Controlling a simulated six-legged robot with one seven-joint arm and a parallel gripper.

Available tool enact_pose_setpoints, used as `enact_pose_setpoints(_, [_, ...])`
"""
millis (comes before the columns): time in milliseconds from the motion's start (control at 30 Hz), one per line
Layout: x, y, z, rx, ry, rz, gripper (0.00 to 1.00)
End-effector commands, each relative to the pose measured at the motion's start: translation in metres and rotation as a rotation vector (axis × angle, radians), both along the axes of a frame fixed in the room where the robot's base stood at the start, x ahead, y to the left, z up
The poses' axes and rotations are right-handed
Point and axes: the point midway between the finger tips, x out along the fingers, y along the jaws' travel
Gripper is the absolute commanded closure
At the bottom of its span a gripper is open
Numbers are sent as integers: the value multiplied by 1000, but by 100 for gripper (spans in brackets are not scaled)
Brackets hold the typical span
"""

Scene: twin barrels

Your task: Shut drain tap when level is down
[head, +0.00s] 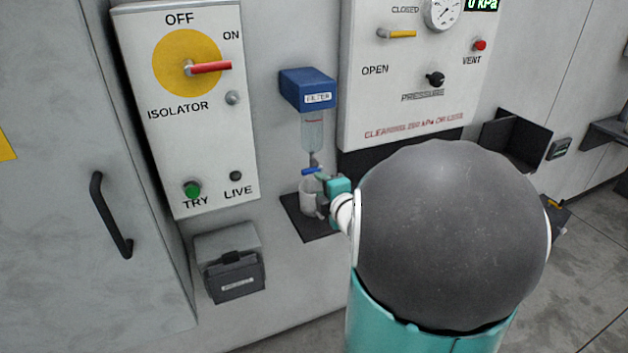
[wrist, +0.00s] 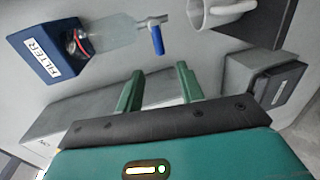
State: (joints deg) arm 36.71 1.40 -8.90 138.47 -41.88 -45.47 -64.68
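The blue filter head (head: 307,88) is on the wall, with a clear bowl (head: 312,132) below it bearing a red line. I cannot make out a liquid level. The drain tap's blue lever (head: 310,171) lies crosswise to the outlet under the bowl. The lever also shows in the wrist view (wrist: 157,40), ahead of my gripper (wrist: 159,82). My gripper's two green fingers are apart, with nothing between them, and short of the lever. A white mug (head: 307,196) stands below the outlet, partly hidden by my gripper in the head view.
The mug rests on a dark shelf (head: 300,222). The isolator panel (head: 182,140) is to the left, and the pressure panel (head: 395,120) to the right. A grey box (head: 232,268) is on the wall lower left. My arm hides much of the right side.

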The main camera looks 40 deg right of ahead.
Motion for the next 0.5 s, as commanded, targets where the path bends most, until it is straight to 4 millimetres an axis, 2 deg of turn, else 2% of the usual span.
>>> enact_pose_setpoints(100, [-22,6,6,-2,-3,-2,62])
enact_pose_setpoints(200, [-35,10,8,-1,-2,-2,62])
enact_pose_setpoints(333, [-45,13,10,0,0,-2,62])
enact_pose_setpoints(500, [-48,14,10,0,0,-1,62])
